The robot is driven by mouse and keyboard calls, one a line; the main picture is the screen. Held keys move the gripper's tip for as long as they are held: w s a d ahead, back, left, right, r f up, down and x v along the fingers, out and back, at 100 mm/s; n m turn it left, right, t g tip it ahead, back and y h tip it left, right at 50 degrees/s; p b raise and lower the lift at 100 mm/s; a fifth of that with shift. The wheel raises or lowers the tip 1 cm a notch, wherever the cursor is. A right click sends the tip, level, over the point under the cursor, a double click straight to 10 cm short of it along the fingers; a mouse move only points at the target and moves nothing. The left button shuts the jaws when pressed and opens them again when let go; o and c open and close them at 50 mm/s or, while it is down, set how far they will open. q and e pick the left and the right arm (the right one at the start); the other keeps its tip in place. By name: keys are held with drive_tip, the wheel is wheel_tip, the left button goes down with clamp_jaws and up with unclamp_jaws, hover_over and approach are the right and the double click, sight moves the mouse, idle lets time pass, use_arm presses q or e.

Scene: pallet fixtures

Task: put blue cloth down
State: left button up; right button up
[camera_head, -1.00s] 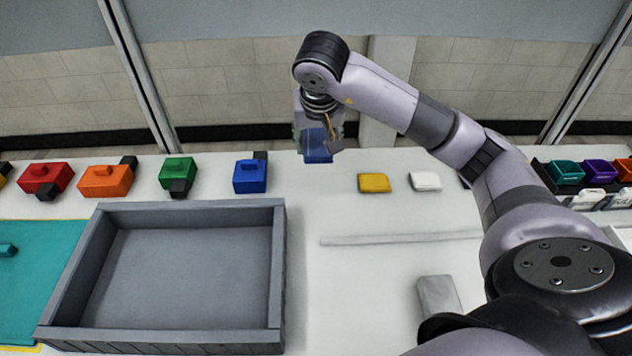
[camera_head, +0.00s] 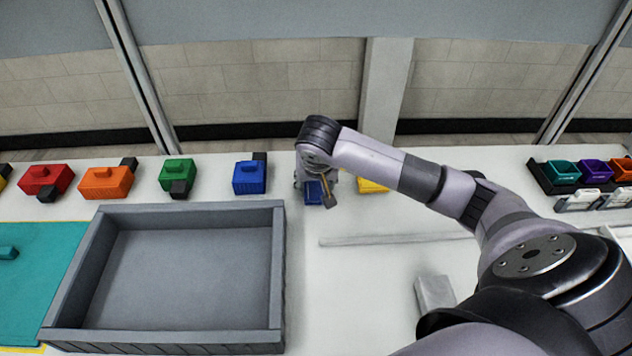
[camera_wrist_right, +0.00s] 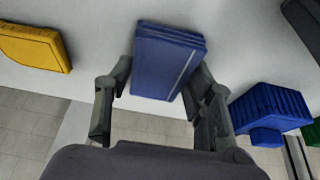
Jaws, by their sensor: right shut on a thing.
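The folded blue cloth (camera_head: 315,192) is between the fingers of my right gripper (camera_head: 318,200), low at the table's back, between the blue block and the yellow cloth. In the right wrist view the blue cloth (camera_wrist_right: 167,62) has its folded layers showing, and the fingers of the right gripper (camera_wrist_right: 155,95) are shut on its two sides. I cannot tell whether the cloth touches the table. My left gripper is in neither view.
A blue block (camera_head: 249,178) stands just left of the cloth; a yellow cloth (camera_head: 372,186) lies just right. A large grey tray (camera_head: 285,265) is in front at left. A pale bar (camera_head: 390,239) lies across the table at right. Bare table lies between tray and bar.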

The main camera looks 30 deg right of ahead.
drive_tip(key=shift+f, duration=0.2)
drive_tip(key=o, duration=1.1)
drive_tip(key=shift+r, duration=0.1)
drive_tip(key=shift+r, duration=0.5)
drive_tip(key=v, duration=1.1)
drive_tip(key=shift+b, duration=0.45)
drive_tip(key=shift+s+a, duration=0.1)
drive_tip(key=shift+s, duration=0.05)
